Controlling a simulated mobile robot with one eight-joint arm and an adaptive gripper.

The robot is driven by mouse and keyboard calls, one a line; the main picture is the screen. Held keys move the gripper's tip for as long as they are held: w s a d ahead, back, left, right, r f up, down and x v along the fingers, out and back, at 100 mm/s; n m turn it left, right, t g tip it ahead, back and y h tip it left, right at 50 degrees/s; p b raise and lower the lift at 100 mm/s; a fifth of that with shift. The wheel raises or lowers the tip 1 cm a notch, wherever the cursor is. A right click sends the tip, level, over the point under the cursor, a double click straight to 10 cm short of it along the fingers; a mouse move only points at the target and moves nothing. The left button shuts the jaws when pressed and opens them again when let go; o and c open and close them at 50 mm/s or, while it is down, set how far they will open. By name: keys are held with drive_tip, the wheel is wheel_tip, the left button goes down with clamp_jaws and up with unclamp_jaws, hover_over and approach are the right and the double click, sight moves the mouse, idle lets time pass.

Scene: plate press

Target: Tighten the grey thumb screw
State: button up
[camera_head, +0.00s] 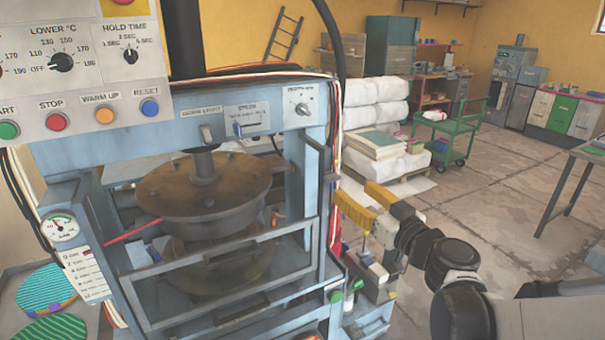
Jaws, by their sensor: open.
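My gripper (353,199), with yellow fingers, is open just right of the blue press frame (312,150), pointing toward its right side. I see nothing between its fingers. I cannot clearly pick out the grey thumb screw; it may be hidden or too small to tell. A dial (302,108) sits at the upper right of the press front, above and left of my gripper. The press's round upper plate (205,190) hangs above a lower plate (220,268), behind a clear guard (230,290) with a metal frame.
A control panel (80,60) with knobs and coloured buttons fills the upper left. Cables run down the press's right side by my gripper. Small parts and a bench (365,322) lie below it. A green cart (445,130) and open floor (490,190) are behind.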

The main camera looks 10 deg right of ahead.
sight(336, 178)
drive_tip(key=b+x, duration=0.2)
drive_tip(key=x, duration=0.7)
drive_tip(key=shift+s, duration=0.1)
drive_tip(key=c, duration=1.2)
